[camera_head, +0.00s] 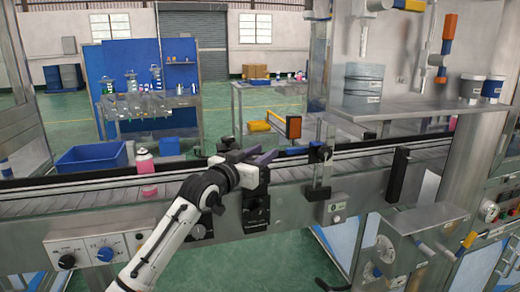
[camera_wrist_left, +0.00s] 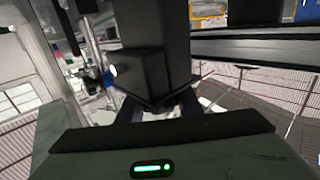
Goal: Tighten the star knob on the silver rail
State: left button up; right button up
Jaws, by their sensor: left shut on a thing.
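My left arm reaches in from the lower left of the head view. Its gripper (camera_head: 250,157) is at the conveyor's near side, at the top of a black bracket (camera_head: 257,205). The silver rail (camera_head: 355,158) runs along the conveyor to the right of it. In the left wrist view, a large black block (camera_wrist_left: 150,60) stands in front of the gripper (camera_wrist_left: 157,108). The dark fingers are shut on a black part at its lower end. The star knob's shape cannot be made out; the gripper and block may hide it. My right gripper is not in view.
A pink-and-white can (camera_head: 146,172) stands on the conveyor left of my gripper. A black-and-steel post fixture (camera_head: 320,175) rises close on the right. A control box (camera_head: 100,246) with knobs is at lower left. A steel device (camera_head: 425,235) with levers is at right.

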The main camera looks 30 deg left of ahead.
pick_arm(q)
jog(key=m+h+b, duration=0.1)
jog(key=h+b, duration=0.1)
jog(key=shift+d+f+m+h, duration=0.1)
jog(key=shift+f+m+h, duration=0.1)
jog(key=shift+m+h, duration=0.15)
jog(key=shift+d+f+m+h+b, duration=0.15)
jog(key=shift+m+h+b, duration=0.5)
jog(key=shift+b, duration=0.5)
jog(key=shift+s+d+r+m+g+h+b, duration=0.2)
jog(key=shift+d+m+g+h+b, duration=0.15)
jog(key=shift+m+g+h+b, duration=0.9)
jog(key=shift+s+d+r+m+g+h+b, duration=0.15)
jog(key=shift+d+m+g+h+b, duration=0.45)
jog(key=shift+h+b, duration=1.2)
jog(key=shift+s+d+r+m+g+h+b, duration=0.15)
jog(key=shift+m+g+h+b, duration=0.5)
jog(key=shift+m+h+b, duration=0.7)
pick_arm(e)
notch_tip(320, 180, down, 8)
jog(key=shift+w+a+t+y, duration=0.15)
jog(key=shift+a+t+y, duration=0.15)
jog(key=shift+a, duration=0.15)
pick_arm(q)
jog(key=shift+s+f, duration=0.1)
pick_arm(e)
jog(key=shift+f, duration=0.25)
pick_arm(q)
jog(key=o, duration=1)
jog(key=shift+o, duration=0.2)
